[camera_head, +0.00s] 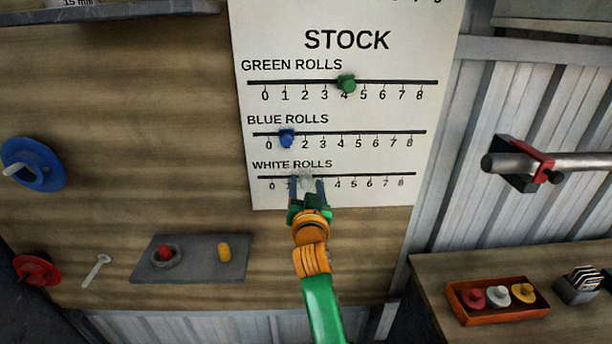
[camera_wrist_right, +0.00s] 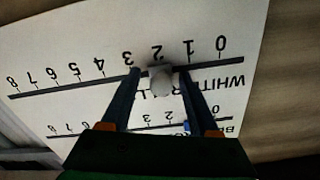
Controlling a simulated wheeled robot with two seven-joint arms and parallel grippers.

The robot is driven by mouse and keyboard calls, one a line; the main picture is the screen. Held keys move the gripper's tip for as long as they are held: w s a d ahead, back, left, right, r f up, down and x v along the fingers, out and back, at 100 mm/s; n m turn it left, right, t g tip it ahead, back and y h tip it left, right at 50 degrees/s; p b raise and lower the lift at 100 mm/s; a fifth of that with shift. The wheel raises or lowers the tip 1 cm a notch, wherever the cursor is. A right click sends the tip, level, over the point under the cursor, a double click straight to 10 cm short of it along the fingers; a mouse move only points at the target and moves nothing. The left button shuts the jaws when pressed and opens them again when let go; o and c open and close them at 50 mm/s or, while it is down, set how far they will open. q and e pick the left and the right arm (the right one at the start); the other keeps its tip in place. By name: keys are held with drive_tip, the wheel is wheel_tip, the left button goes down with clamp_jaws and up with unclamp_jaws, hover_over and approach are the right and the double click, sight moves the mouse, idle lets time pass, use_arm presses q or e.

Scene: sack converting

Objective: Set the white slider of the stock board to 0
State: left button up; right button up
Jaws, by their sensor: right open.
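The stock board (camera_head: 345,20) is a white panel with three slider scales. The white slider (camera_head: 306,177) is a small pale knob on the lowest scale, WHITE ROLLS, at about 2. My right gripper (camera_head: 306,185) reaches up to it from below, open, with one finger on each side of the knob. In the right wrist view, the white slider (camera_wrist_right: 160,79) shows between the two fingers of the right gripper (camera_wrist_right: 157,74), just under the upside-down 2. I cannot tell whether a finger touches it. My left gripper is not in view.
The green slider (camera_head: 346,83) stands at 4 and the blue slider (camera_head: 286,138) near 1. A grey panel (camera_head: 198,280) with a red and a yellow button is at lower left. An orange tray (camera_head: 498,314) of knobs sits on a bench at lower right.

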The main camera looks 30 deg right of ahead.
drive_tip(key=shift+w+d+f, duration=0.15)
drive_tip(key=shift+w+d, duration=0.2)
drive_tip(key=shift+s+a, duration=0.1)
drive_tip(key=shift+s, duration=0.15)
drive_tip(key=shift+s+a+r, duration=0.25)
drive_tip(key=shift+r, duration=0.1)
drive_tip(key=shift+c, duration=0.7)
drive_tip(key=shift+s+a+r, duration=0.1)
drive_tip(key=shift+s+a, duration=0.05)
drive_tip(key=shift+a, duration=0.1)
drive_tip(key=c, duration=0.3)
clamp_jaws()
